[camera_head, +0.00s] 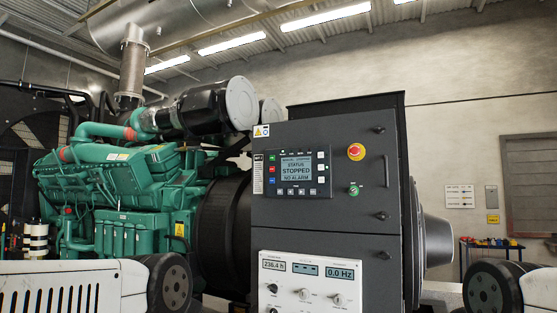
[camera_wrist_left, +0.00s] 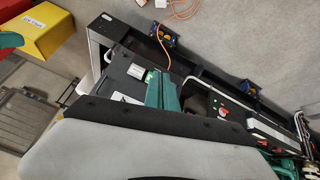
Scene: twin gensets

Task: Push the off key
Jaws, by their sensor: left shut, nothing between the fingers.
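The dark control cabinet (camera_head: 345,230) stands right of centre in the head view. Its control panel (camera_head: 293,190) has a screen (camera_head: 296,169) reading STATUS STOPPED, NO ALARM. Small coloured keys line the panel's left side, pale keys its right, and more lie along the bottom. Their labels are too small to read, so I cannot tell which is the off key. Neither of my grippers shows; only my arm links show at the lower corners.
A lower white panel (camera_head: 312,282) carries knobs and displays reading 236.4 h and 0.0 Hz. The green engine (camera_head: 110,185) fills the left. A tool table (camera_head: 491,245) stands at the right wall.

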